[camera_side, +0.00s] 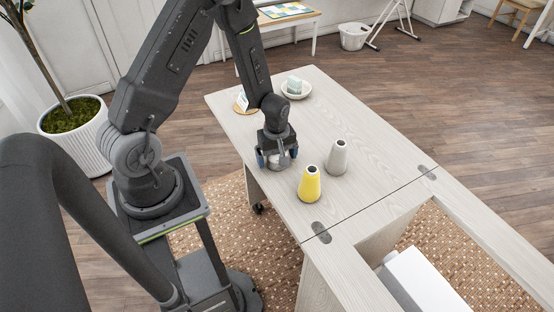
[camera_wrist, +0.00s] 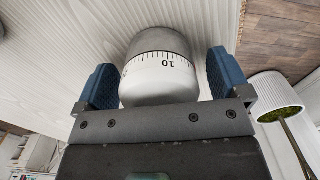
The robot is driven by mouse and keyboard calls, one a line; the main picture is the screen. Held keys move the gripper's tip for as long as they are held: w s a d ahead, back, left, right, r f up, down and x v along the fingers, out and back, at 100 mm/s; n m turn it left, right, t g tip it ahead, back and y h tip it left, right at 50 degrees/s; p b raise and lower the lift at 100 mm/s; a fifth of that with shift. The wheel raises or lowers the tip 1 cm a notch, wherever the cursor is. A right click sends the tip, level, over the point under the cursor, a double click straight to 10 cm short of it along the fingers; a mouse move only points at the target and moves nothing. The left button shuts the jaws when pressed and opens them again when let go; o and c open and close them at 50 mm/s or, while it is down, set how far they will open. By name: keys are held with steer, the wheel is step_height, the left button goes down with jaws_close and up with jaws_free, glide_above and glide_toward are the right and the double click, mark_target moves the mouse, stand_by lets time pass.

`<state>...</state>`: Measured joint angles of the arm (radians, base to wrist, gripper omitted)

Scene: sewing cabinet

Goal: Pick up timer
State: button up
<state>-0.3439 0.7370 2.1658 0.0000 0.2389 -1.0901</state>
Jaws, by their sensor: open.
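The timer (camera_wrist: 160,75) is a round body with a grey part and a white band with tick marks and the number 10. In the wrist view it sits between the two blue fingers of my gripper (camera_wrist: 162,82), with a visible gap on each side. In the side view my gripper (camera_side: 277,158) points down at the near left edge of the table, and the timer (camera_side: 280,160) shows partly between the fingers, low at the tabletop. The fingers are open around it. Part of the timer is hidden by my gripper.
A yellow cone spool (camera_side: 309,185) and a grey cone spool (camera_side: 337,158) stand upright just right of my gripper. A white bowl (camera_side: 296,93) with a pale green block and a round wooden piece (camera_side: 240,108) are farther back. The table (camera_side: 385,140) is clear at the right.

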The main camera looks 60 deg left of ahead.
steer(key=shift+f, duration=0.3)
steer(key=shift+c, duration=0.3)
steer(key=c, duration=1)
